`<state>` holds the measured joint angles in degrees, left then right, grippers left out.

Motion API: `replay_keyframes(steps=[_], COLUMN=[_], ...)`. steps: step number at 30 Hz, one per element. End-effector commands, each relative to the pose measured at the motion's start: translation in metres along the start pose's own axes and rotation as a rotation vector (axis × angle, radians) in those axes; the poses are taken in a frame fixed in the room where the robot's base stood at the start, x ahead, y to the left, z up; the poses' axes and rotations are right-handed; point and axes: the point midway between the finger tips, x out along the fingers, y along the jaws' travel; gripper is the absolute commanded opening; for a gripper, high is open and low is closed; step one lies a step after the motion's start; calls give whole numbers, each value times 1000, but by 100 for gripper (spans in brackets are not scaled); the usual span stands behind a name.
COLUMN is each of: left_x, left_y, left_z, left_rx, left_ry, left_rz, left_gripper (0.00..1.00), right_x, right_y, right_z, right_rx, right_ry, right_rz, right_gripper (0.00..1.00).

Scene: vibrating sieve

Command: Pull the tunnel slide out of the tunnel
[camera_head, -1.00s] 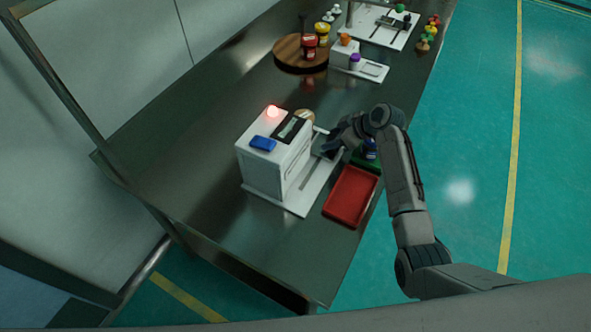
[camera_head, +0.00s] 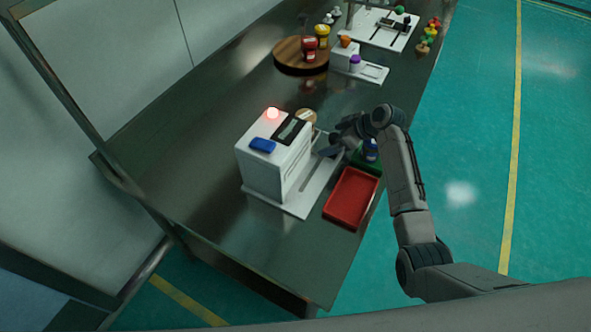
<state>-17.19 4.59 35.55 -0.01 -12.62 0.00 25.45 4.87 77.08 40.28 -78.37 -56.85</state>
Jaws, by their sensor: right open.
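The tunnel (camera_head: 262,172) is a white box on a white base plate (camera_head: 310,200) with a narrow slot, at the middle of the steel table. A red light glows on its top, beside a blue block and a dark panel. My right gripper (camera_head: 331,143) is open at the tunnel's right side, just over the base plate. A small dark piece shows there, but I cannot tell the tunnel slide from the gripper's fingers, nor whether they touch. The tunnel's far side is hidden. My left gripper is not in view.
A red tray (camera_head: 350,198) and a green holder with a dark blue item (camera_head: 370,150) stand right of the base plate, near the table edge. A round wooden board (camera_head: 289,60) with jars stands farther back. The table left of the tunnel is clear.

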Motion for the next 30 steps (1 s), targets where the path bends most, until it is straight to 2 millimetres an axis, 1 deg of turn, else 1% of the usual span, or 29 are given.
replay_keyframes(steps=[2,6,21,27,30], left_x=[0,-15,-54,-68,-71], left_y=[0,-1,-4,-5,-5], left_z=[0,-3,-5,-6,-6], left_rx=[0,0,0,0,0], left_ry=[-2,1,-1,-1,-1], left_rz=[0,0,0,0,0], left_gripper=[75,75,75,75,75], right_x=[0,-16,-66,-85,-90], right_y=[0,0,0,0,0], right_z=[0,-2,-2,-1,-1], right_rx=[0,1,0,0,0], right_ry=[0,-2,-2,-1,-1], right_rz=[0,1,1,0,0], right_gripper=[100,100,100,100,100])
